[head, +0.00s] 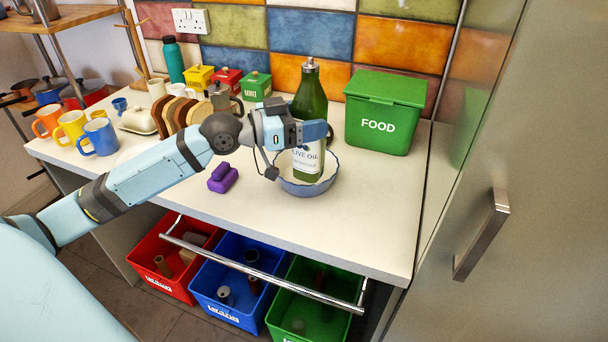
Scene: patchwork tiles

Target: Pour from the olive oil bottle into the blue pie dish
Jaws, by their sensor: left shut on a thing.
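The olive oil bottle (308,105) is dark green with a pale label and a metal cap, and it stands upright. The blue pie dish (303,188) sits on the counter, and the bottle's lower part shows within its outline. I cannot tell whether the bottle's base touches the dish. My left gripper (312,133) is shut on the bottle around its middle, and its fingers hide part of the label. My arm comes in from the left. My right gripper is not in view.
A purple block-like thing (223,178) lies left of the dish. A green FOOD bin (385,112) stands at the back right. Mugs (100,137), a toast rack (180,112) and small tins (257,86) fill the left and back. The front right counter (375,220) is clear.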

